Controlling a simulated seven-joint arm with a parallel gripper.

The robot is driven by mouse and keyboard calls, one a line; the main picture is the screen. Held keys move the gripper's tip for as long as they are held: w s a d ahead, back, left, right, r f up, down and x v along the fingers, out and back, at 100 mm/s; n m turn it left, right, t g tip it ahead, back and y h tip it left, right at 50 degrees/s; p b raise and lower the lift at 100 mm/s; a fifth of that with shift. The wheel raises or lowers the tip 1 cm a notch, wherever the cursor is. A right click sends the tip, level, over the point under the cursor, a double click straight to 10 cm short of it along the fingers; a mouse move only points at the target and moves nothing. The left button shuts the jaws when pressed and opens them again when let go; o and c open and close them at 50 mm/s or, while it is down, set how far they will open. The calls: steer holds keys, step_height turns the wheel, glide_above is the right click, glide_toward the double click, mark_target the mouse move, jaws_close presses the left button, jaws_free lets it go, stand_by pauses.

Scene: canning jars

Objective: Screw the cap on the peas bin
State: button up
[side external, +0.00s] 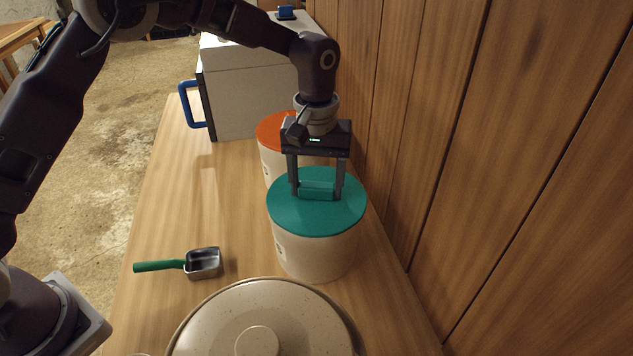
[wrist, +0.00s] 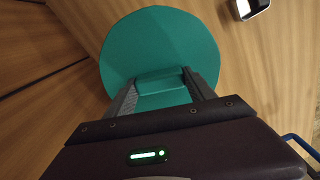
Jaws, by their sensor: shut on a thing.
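The teal cap (side external: 300,217) is a wide round lid with a raised bar handle (side external: 317,187). It sits on top of a cream bin (side external: 315,255) in the side view and looks level. I cannot tell whether it is threaded on. My gripper (side external: 317,190) points straight down and is shut on the cap's handle, one finger at each end. In the wrist view the cap (wrist: 150,40) fills the upper middle, with my gripper (wrist: 162,92) on its handle. The bin is hidden under the cap there. A label on the bin is too small to read.
An orange-lidded bin (side external: 272,132) stands close behind. A white box (side external: 245,95) with a blue handle is at the back. A green-handled scoop (side external: 203,263) lies left, and a speckled round lid (side external: 225,315) is in front. The wooden wall (side external: 440,150) is close on the right.

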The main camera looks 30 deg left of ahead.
steer(key=shift+r+m, duration=0.1)
steer(key=shift+m, duration=0.6)
steer(key=m, duration=0.3)
steer(key=o, duration=1.6)
steer(key=shift+o, duration=0.2)
